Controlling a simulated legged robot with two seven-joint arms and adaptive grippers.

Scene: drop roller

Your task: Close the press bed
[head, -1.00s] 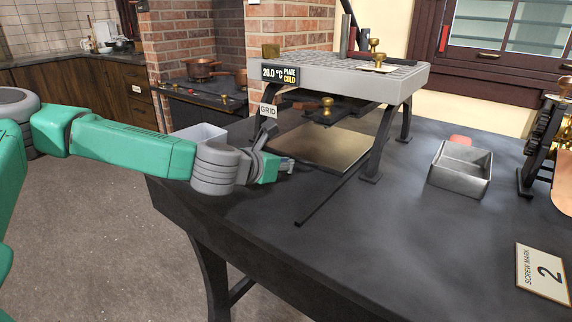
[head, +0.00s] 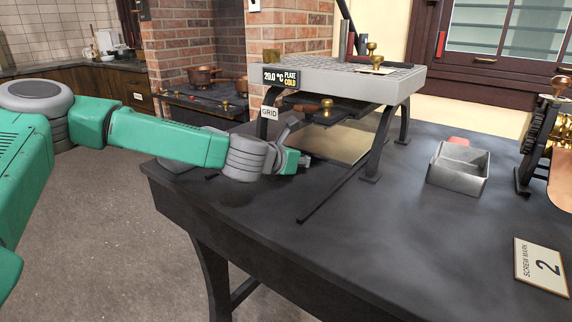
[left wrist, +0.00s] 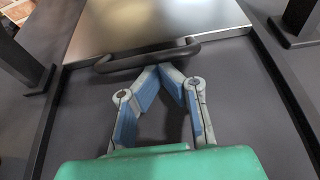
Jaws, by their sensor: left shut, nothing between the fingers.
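The press bed (head: 338,145) is a flat, tan metallic plate lying low between the dark legs of the grey-topped press (head: 345,80). In the left wrist view the bed (left wrist: 150,22) fills the top, with a dark curved handle (left wrist: 148,56) along its near edge. My left gripper (head: 304,161) is at the bed's near edge in the head view. In the left wrist view its fingertips (left wrist: 171,68) are together, empty, and right at the handle; I cannot tell whether they touch it. My arm hides part of the bed's near side. My right gripper is not in view.
A dark rail (head: 325,197) runs along the dark table toward me. A grey metal box (head: 459,168) stands to the right of the press. A "Screw mark 2" sign (head: 541,270) lies at the right. The table's front middle is clear.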

